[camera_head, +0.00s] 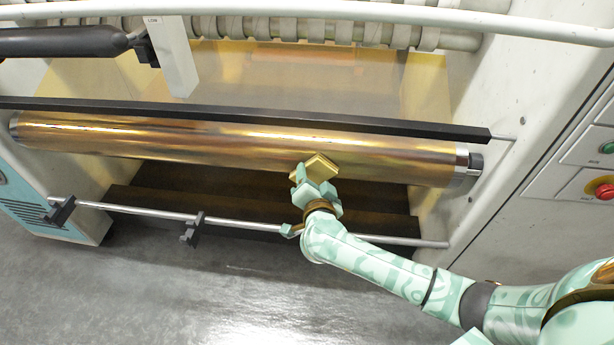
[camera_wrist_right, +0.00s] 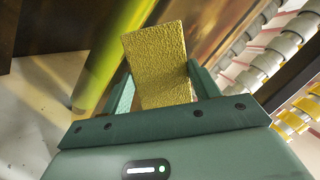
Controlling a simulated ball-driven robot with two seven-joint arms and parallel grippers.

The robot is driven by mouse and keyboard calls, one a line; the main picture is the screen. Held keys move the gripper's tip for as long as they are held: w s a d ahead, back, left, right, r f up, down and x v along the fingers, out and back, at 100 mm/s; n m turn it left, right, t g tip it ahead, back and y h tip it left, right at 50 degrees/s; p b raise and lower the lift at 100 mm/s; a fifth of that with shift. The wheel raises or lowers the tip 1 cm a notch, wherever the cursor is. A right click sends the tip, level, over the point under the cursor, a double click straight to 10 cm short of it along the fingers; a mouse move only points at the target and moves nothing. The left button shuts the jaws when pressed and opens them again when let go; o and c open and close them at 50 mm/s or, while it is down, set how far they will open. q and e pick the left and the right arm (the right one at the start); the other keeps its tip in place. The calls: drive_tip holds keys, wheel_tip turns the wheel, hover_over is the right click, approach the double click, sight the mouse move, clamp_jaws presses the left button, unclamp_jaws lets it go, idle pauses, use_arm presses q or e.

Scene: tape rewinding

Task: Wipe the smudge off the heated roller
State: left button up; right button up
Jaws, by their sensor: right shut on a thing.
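The heated roller (camera_head: 230,140) is a long, shiny gold cylinder that spans the machine, with silver ends. My right gripper (camera_head: 312,178) is at the front side of the roller, right of its middle. It is shut on a yellow block-shaped pad (camera_head: 318,167), which overlaps the roller's lower edge in the head view. I cannot tell whether the pad touches the roller. In the right wrist view the rough yellow pad (camera_wrist_right: 160,62) stands between the two green fingers. I cannot make out a smudge on the roller. My left gripper is not in view.
A black bar (camera_head: 250,119) runs along the roller's upper side. Rings on a shaft (camera_head: 330,28) are at the top. A red button (camera_head: 604,191) is on the right panel. Grey floor lies clear at lower left.

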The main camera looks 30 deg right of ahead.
sight(330, 176)
drive_tip(key=shift+s+d+r+p, duration=0.15)
drive_tip(key=shift+s+d+p, duration=0.1)
drive_tip(key=shift+d, duration=0.2)
drive_tip(key=shift+s+d+r+p, duration=0.1)
drive_tip(key=shift+s+d+p, duration=0.1)
drive_tip(key=shift+d, duration=0.25)
drive_tip(key=shift+s+d+r+p, duration=0.1)
drive_tip(key=shift+s+d+p, duration=0.4)
drive_tip(key=shift+d+p, duration=0.25)
drive_tip(key=shift+w+a+f+p, duration=0.15)
drive_tip(key=shift+w+a+p, duration=0.25)
drive_tip(key=shift+a, duration=0.3)
drive_tip(key=shift+w+a+f+p, duration=0.1)
drive_tip(key=shift+w+a+p, duration=0.25)
drive_tip(key=shift+a, duration=0.35)
drive_tip(key=shift+w+a, duration=0.75)
drive_tip(key=shift+a, duration=0.25)
drive_tip(key=shift+w+a, duration=0.75)
drive_tip(key=shift+a, duration=0.25)
drive_tip(key=shift+w+a, duration=0.45)
drive_tip(key=shift+a, duration=0.25)
drive_tip(key=shift+w+a, duration=0.4)
drive_tip(key=shift+a, duration=0.25)
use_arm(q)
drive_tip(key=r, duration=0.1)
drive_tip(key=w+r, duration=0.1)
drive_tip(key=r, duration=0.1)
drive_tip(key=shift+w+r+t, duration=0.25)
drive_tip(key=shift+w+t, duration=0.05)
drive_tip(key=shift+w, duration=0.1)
